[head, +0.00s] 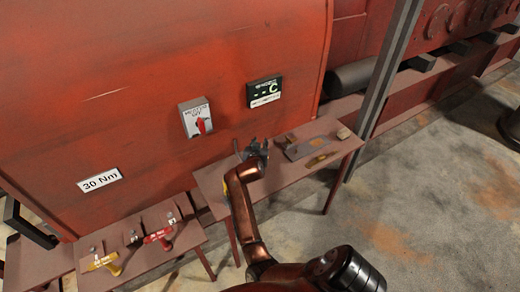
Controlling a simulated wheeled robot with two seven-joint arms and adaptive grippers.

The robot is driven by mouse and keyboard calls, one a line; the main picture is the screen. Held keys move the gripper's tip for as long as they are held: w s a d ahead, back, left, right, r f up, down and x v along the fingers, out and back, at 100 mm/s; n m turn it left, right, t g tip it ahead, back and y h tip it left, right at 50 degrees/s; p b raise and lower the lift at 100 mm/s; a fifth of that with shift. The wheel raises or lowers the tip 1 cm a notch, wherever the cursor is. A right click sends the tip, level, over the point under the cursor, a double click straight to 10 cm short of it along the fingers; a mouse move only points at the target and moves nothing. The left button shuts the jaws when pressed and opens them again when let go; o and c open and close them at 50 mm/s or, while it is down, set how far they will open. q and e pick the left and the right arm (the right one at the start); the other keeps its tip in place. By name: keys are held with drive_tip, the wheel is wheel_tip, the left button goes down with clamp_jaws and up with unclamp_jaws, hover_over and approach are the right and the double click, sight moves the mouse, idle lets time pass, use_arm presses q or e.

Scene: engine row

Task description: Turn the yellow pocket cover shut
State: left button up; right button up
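My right gripper (256,149) is small and dark at the end of my copper-coloured arm, over the left part of the right-hand table. Its fingers are too small to tell whether they are open or shut. A yellow piece (227,186) shows just left of my wrist, partly hidden by my arm; it may be the yellow pocket cover, but its shape and position are unclear. A yellow-brown item (318,161) lies at the front of a grey plate on the same table, right of the gripper and apart from it. My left gripper is out of view.
The right-hand table (285,185) stands against the red housing (150,60). A switch box (195,116) and a display (264,91) are on the housing. The left-hand table (140,262) holds a yellow-handled tool (103,262) and a red-handled tool (158,236).

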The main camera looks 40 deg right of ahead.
wheel_tip(320, 180, up, 5)
drive_tip(key=shift+f, duration=0.1)
idle(0.3)
